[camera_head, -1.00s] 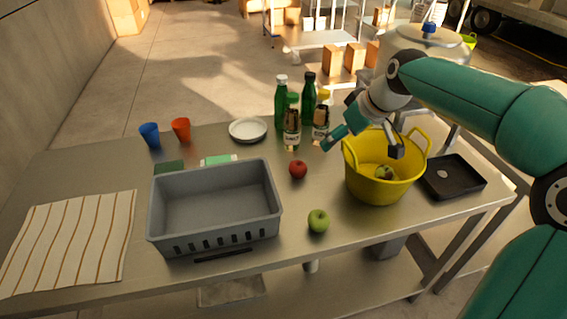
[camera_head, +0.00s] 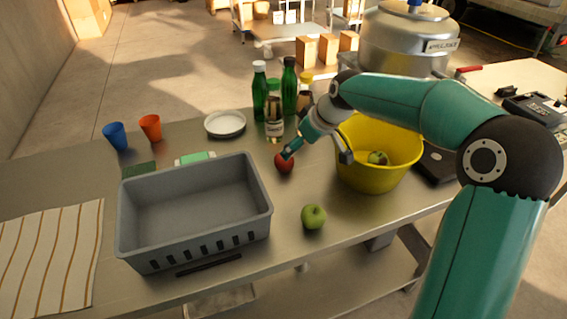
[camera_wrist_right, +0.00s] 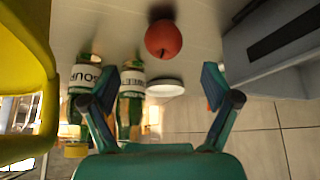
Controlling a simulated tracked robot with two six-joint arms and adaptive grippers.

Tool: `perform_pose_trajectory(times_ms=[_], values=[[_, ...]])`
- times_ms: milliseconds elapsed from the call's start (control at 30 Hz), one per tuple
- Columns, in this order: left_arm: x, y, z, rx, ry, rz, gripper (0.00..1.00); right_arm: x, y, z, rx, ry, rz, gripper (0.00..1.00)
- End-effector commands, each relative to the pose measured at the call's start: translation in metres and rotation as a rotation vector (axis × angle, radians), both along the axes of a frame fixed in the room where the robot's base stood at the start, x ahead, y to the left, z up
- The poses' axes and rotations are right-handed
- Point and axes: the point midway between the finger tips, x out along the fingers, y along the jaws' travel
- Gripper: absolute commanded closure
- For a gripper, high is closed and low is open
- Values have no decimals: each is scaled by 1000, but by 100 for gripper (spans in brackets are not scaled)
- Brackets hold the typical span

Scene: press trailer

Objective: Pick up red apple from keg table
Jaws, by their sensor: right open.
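A red apple (camera_head: 284,163) lies on the metal table (camera_head: 250,290), between the grey crate and the yellow tub. It also shows in the right wrist view (camera_wrist_right: 163,39), ahead of the fingers and near the middle. My right gripper (camera_head: 318,152) is open and empty. In the head view one fingertip overlaps the apple's upper edge; whether it touches cannot be told. In the right wrist view the two fingers (camera_wrist_right: 165,88) stand wide apart, with the apple beyond them. My left gripper is not in view.
The yellow tub (camera_head: 372,178) with fruit inside stands right of the gripper. Green bottles (camera_head: 260,92) and jars stand behind the apple. The grey crate (camera_head: 190,245) is to the left, and a green apple (camera_head: 313,217) lies in front. A white plate (camera_head: 225,122) lies farther back.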

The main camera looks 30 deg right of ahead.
Motion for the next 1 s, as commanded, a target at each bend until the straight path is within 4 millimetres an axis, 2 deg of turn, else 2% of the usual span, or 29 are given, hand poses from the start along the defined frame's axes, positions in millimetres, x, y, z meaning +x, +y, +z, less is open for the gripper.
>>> perform_pose_trajectory(times_ms=[33, 200, 467, 800, 1000], values=[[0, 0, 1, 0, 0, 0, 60, 5, 1, -11, 1, 5, 1, 13], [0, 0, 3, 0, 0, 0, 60, 19, 3, -34, 1, 2, 0, 13], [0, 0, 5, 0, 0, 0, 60, 27, 5, -47, 0, 0, 0, 13], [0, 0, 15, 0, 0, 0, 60, 50, 13, -82, 0, 0, 0, 13], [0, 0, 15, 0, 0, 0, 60, 52, 12, -85, -1, -3, -1, 13]])
